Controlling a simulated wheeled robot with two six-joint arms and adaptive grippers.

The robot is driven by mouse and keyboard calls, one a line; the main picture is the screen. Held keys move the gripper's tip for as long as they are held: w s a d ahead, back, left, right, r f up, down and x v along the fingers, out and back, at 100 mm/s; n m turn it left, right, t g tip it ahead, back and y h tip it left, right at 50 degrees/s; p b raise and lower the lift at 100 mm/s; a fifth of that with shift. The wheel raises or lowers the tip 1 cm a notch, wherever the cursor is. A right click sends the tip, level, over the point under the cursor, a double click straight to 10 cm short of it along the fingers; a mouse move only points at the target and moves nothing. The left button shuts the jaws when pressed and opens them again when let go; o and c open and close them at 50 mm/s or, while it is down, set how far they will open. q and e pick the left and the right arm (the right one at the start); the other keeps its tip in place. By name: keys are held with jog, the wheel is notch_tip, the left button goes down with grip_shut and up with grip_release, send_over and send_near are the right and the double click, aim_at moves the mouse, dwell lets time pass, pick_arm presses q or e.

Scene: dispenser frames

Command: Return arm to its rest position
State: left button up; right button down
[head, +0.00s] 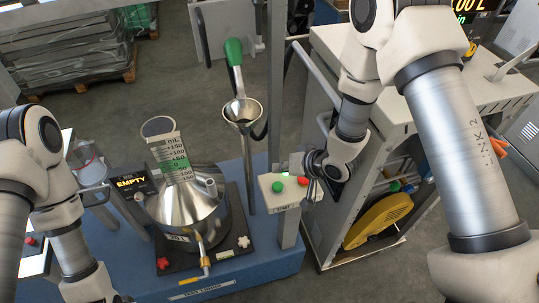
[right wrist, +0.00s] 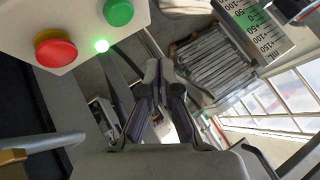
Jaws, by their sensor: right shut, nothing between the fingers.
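My right gripper (head: 314,186) is in the head view beside a white button box (head: 280,192). The box carries a green button and a red button. In the right wrist view the gripper (right wrist: 160,72) is shut with nothing between its fingers. The green button (right wrist: 118,12), the red button (right wrist: 55,50) and a small lit green lamp lie to the upper left, apart from the fingertips. My left arm (head: 55,190) comes in at the left edge of the head view. Its gripper is not visible there.
A steel vessel (head: 187,212) with a scaled neck stands on a blue base (head: 275,258). A funnel (head: 243,112) stands behind it. A dark display (head: 133,182) reads EMPTY. A grey cart (head: 330,215) with a yellow part stands right of the button box, close to my right arm.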

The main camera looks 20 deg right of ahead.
jog(key=s+d+f+g+h, duration=0.35)
jog(key=s+f, duration=0.35)
jog(key=s, duration=0.6)
jog(key=s+d+f+g+h, duration=0.25)
jog(key=s+d+f, duration=0.35)
jog(key=s, duration=0.6)
notch_tip(320, 180, down, 10)
jog(key=s+n+g+b, duration=0.1)
jog(key=b, duration=0.8)
jog(key=shift+s+f, duration=0.2)
jog(key=shift+s, duration=0.15)
